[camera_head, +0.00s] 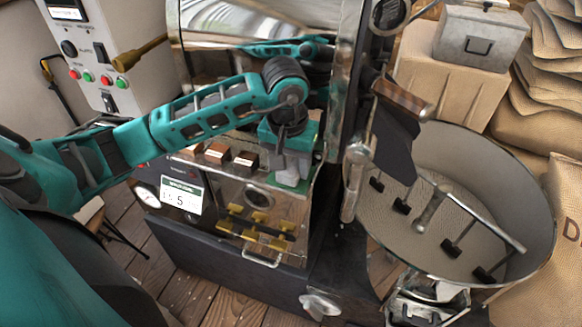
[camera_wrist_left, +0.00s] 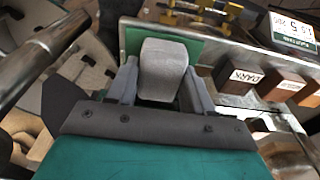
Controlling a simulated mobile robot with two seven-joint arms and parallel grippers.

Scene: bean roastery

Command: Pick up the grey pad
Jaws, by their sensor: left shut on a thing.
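The grey pad (camera_wrist_left: 163,66) is a small rounded block between the two fingers of my left gripper (camera_wrist_left: 158,88) in the left wrist view. The fingers touch its sides, so the gripper is shut on it. A green mat (camera_wrist_left: 200,48) lies under or just behind the pad; I cannot tell whether the pad touches it. In the head view my left gripper (camera_head: 290,172) points down over the top of the roaster's front ledge, at its right end, and mostly hides the pad. My right gripper is not in view.
Wooden blocks (camera_head: 217,153), one labelled DARK in the wrist view, stand on the ledge left of the gripper. A counter display (camera_head: 181,194) hangs on the front. The round cooling tray (camera_head: 535,215) with stirring arms is at right. A metal post (camera_head: 350,180) stands close to the gripper's right.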

